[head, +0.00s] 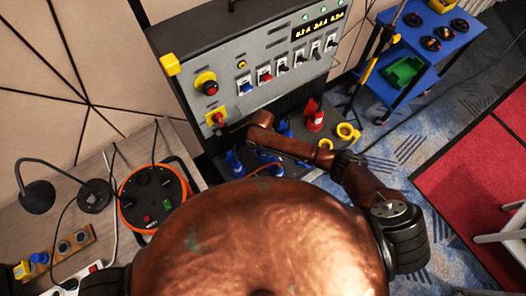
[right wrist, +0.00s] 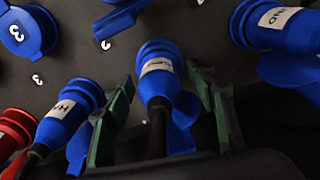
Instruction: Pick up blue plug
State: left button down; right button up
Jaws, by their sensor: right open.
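In the right wrist view a blue plug (right wrist: 157,75) with a white label and a dark cable lies between the two green-padded fingers of my right gripper (right wrist: 162,90). The fingers are open, one on each side of it, with gaps visible. Two more labelled blue plugs show, one on the left (right wrist: 70,108) and one at the upper right (right wrist: 282,25). In the head view blue plugs (head: 235,161) stand at the foot of the grey panel, partly hidden by my copper-coloured arm. The right gripper's fingers are hard to make out there. My left gripper is not in view.
A red plug (right wrist: 14,128) sits at the left edge of the wrist view. The grey switch panel (head: 262,95) rises behind. A cable reel (head: 152,194) lies on the wooden desk at left. A blue cart (head: 425,48) stands at the upper right.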

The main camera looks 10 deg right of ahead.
jog(key=shift+c, duration=0.4)
jog(key=c, duration=1.3)
jog(key=shift+r, duration=0.2)
